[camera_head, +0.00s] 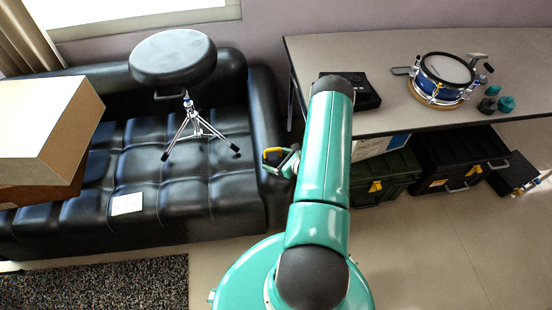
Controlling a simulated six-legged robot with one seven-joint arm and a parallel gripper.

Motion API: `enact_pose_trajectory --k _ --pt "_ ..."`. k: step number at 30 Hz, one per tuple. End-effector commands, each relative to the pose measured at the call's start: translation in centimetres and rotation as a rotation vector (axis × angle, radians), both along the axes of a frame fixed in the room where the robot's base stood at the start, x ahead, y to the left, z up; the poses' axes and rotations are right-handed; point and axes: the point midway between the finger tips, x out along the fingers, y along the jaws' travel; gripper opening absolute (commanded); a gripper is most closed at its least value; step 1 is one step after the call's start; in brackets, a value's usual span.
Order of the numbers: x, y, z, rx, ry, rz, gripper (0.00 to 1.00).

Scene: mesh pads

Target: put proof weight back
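I cannot single out the proof weight for certain. Two small knob-like objects, one dark (487,105) and one teal (506,104), stand on the table right of the drum. The blue-sided drum (446,79) sits on a round tan base on the table, with small metal fittings around its rim. My gripper (275,160) shows left of my teal arm, in front of the sofa's right armrest. A curved yellow piece shows at its tip; I cannot tell whether it is a finger or something held. My arm hides part of the gripper.
The grey table (390,50) also bears a flat black box (362,92). Dark cases (445,160) stand beneath. A round black stool (173,58) on a chrome tripod stands on the black sofa (85,190), near a large carton (50,130).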

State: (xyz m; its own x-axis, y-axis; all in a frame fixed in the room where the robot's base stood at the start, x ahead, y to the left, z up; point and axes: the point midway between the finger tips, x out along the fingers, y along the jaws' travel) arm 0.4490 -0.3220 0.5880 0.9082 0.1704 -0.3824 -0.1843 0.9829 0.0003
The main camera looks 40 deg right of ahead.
Motion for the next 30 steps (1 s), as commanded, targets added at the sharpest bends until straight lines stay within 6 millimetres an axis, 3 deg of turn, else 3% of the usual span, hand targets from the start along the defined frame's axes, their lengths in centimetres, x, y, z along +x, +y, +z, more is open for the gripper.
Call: enact_pose_trajectory --k 11,17,24,30 --pt "-0.2 -0.1 0.4 0.000 0.000 -0.001 1.00" --pt "-3.0 -0.7 1.6 0.000 0.001 -0.004 1.00" --pt "-7.8 -1.6 3.6 0.000 0.000 -0.003 1.00" --pt "-10.3 -2.0 4.7 0.001 0.000 -0.001 1.00"
